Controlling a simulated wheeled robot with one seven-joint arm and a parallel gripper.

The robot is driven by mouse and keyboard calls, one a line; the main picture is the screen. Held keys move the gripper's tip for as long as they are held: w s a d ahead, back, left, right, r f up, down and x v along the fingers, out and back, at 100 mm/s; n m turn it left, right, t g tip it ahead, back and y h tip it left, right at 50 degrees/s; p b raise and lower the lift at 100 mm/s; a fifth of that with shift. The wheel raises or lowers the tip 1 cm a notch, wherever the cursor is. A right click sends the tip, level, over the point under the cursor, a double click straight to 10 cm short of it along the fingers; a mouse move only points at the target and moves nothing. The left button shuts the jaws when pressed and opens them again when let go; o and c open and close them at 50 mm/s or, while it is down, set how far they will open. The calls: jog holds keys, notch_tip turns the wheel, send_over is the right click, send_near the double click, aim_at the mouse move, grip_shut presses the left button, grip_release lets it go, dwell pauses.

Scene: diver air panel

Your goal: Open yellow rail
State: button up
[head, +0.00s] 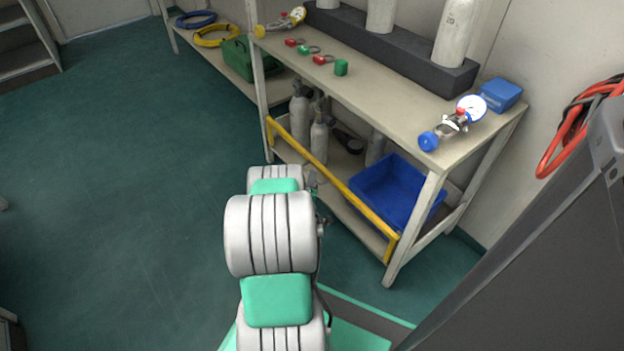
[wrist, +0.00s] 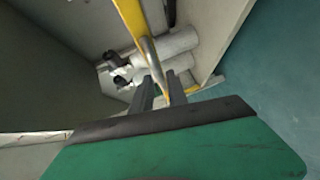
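The yellow rail (head: 345,192) runs along the front of the rack's lower shelf, between its legs, across the gas bottles and the blue bin. In the wrist view the yellow rail (wrist: 130,15) comes down from the top, with a grey metal bar (wrist: 149,48) at its side. My gripper (wrist: 160,80) has its two dark fingers apart, one on each side of the lower end of this bar. I cannot tell whether they press on it. In the head view my arm hides most of the gripper, which is near the rail's middle.
Behind the rail stand grey bottles (head: 319,138) and a blue bin (head: 392,190). The bench top (head: 395,112) above holds a gauge assembly (head: 455,122) and several small coloured fittings. A dark panel (head: 540,250) stands at the right. The green floor (head: 120,190) at the left is clear.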

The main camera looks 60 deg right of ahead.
jog(key=shift+b+x, duration=0.3)
jog(key=shift+x, duration=1.1)
jog(key=shift+c, duration=0.6)
grip_shut()
